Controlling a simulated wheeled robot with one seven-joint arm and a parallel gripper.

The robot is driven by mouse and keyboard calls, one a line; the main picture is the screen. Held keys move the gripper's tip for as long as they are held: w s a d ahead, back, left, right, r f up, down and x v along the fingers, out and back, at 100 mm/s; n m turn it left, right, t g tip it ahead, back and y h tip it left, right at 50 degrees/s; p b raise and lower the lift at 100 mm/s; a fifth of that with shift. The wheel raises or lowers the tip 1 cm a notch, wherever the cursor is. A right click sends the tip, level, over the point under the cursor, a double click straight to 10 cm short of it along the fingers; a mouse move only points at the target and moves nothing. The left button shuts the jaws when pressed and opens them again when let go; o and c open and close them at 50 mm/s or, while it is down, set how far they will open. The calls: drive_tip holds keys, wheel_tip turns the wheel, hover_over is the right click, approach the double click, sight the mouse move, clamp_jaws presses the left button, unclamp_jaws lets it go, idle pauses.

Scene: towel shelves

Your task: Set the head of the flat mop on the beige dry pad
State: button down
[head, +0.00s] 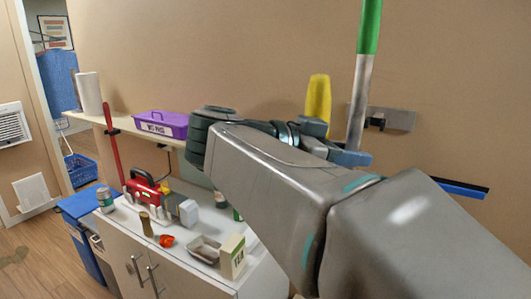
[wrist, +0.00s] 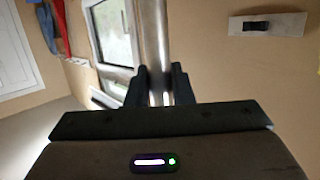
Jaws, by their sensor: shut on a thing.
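The upright pole with a silver shaft (head: 357,100) and a green top (head: 369,25) appears to be the flat mop's handle. My gripper (head: 350,157) is shut on its silver shaft. In the wrist view the shaft (wrist: 152,35) stands between my two dark fingers (wrist: 158,85). The lower handle is hidden behind my arm in the head view. A blue strip with a black edge (head: 465,190) shows at right beyond my arm; I cannot tell whether it is the mop head. I cannot make out the beige dry pad in either view.
A grey wall plate with a black clip (head: 390,118) is just right of the shaft. A yellow object (head: 318,100) stands behind my arm. A cluttered white cabinet (head: 185,262) is at lower left, below a shelf with a purple box (head: 160,124). Open floor (head: 35,255) lies far left.

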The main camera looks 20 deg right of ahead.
drive_tip(key=w+d+f+b, duration=0.1)
drive_tip(key=w+d+f, duration=0.1)
drive_tip(key=w+d, duration=0.9)
drive_tip(key=shift+w+d, duration=0.25)
drive_tip(key=shift+d, duration=1.1)
drive_tip(key=shift+r, duration=0.1)
idle(0.5)
